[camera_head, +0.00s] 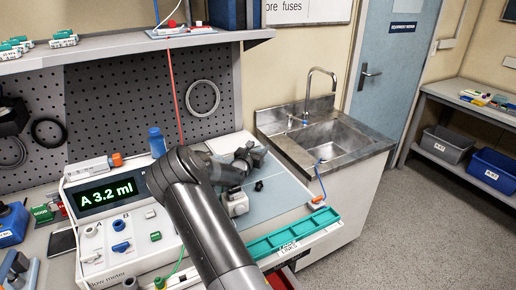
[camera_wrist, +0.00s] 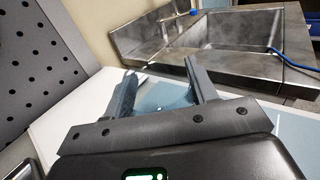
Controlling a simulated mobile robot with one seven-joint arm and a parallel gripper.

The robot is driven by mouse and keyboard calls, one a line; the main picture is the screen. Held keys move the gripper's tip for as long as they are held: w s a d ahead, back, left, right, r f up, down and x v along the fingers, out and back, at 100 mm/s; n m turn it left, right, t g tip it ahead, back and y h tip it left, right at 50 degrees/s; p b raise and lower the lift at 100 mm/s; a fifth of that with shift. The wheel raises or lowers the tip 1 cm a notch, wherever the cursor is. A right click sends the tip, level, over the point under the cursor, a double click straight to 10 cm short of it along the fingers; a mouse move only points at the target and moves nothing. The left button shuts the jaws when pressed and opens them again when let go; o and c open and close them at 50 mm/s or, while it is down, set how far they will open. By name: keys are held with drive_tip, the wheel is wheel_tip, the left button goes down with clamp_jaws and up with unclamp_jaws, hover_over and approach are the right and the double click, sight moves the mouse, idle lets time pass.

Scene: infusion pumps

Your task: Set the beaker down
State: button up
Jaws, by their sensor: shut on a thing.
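My gripper (camera_head: 251,156) is over the pale blue mat (camera_head: 283,190) at the right of the bench, short of the sink. In the wrist view its two fingers (camera_wrist: 158,78) stand apart, shut on a pale, see-through blue shape (camera_wrist: 165,96) that I take to be the beaker. Its outline is hard to tell from the mat behind it. In the head view the beaker cannot be made out, as my arm and gripper cover that spot. I cannot tell whether its base touches the mat.
A flow meter box reading "A 3.2 ml" (camera_head: 107,192) stands left of my arm. A blue-capped bottle (camera_head: 157,142) is behind it. A green tray (camera_head: 292,236) lies along the front edge. The steel sink (camera_head: 335,150) is to the right. A shelf (camera_head: 130,46) overhangs the back.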

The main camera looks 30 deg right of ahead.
drive_tip(key=shift+f, duration=0.35)
drive_tip(key=o, duration=1)
drive_tip(key=shift+o, duration=0.2)
drive_tip(key=r, duration=0.3)
drive_tip(key=s+r, duration=0.1)
drive_tip(key=shift+d+r, duration=0.35)
drive_tip(key=shift+r, duration=0.05)
drive_tip(key=s+d+r, duration=0.6)
drive_tip(key=s, duration=0.2)
drive_tip(key=shift+s+d, duration=0.15)
drive_tip(key=shift+d, duration=0.05)
drive_tip(key=shift+r, duration=0.15)
